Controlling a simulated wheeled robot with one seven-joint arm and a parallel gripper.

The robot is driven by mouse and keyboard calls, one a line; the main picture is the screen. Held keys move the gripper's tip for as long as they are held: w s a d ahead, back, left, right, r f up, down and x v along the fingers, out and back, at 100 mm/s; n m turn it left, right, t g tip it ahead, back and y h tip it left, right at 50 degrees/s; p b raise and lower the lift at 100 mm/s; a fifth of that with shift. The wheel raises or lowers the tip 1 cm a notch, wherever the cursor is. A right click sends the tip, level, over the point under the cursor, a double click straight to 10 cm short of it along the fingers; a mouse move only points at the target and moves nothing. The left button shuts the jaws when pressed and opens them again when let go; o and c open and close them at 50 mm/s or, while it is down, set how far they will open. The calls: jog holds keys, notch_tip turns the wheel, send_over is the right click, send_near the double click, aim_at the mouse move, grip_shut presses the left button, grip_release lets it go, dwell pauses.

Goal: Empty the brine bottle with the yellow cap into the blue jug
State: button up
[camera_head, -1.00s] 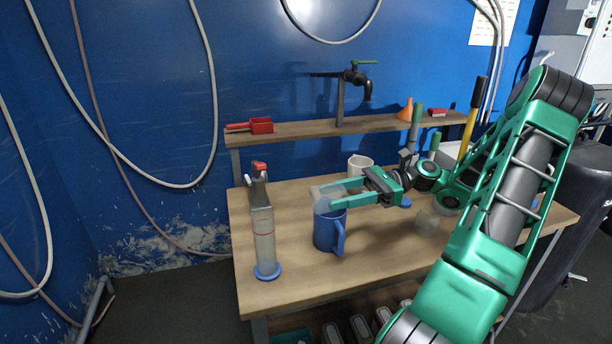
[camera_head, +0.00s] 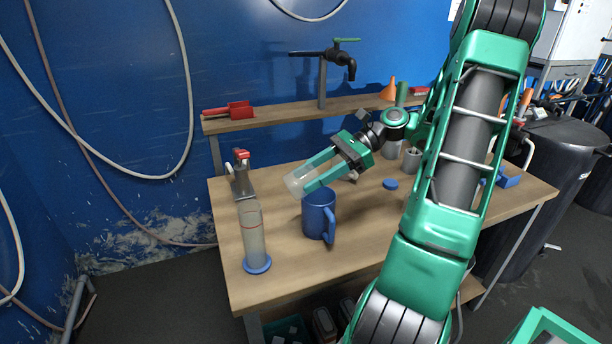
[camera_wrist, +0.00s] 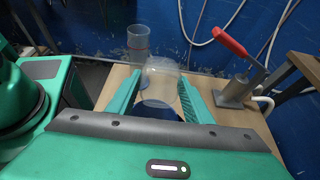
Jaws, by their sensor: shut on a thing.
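My gripper (camera_head: 311,174) is shut on a clear, see-through vessel (camera_head: 298,183), held tilted above the table. The vessel also shows between my fingers in the wrist view (camera_wrist: 160,83). No yellow cap is visible on it, and I cannot make out liquid in it. The blue jug (camera_head: 317,217) stands upright on the table, its handle toward the front right. The vessel is close to the jug's upper left rim; I cannot tell whether they touch. The jug's inside is hidden in the head view.
A tall clear cylinder with a blue base (camera_head: 254,240) stands at the table's left, near a grey metal device with a red handle (camera_wrist: 238,88). A blue cap (camera_head: 390,184) lies on the table.

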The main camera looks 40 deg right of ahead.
jog(key=shift+a+h, duration=0.1)
jog(key=shift+h, duration=0.6)
jog(key=h, duration=0.2)
jog(key=r+g+h, duration=0.2)
jog(key=h, duration=0.1)
jog(key=shift+h, duration=0.3)
jog(key=h, duration=0.1)
jog(key=g+h, duration=0.1)
jog(key=h, duration=0.3)
jog(key=shift+d+r, duration=0.2)
jog(key=shift+r, duration=0.15)
jog(key=shift+d+r+g+h, duration=0.1)
jog(key=shift+g+h, duration=0.2)
jog(key=shift+s, duration=0.1)
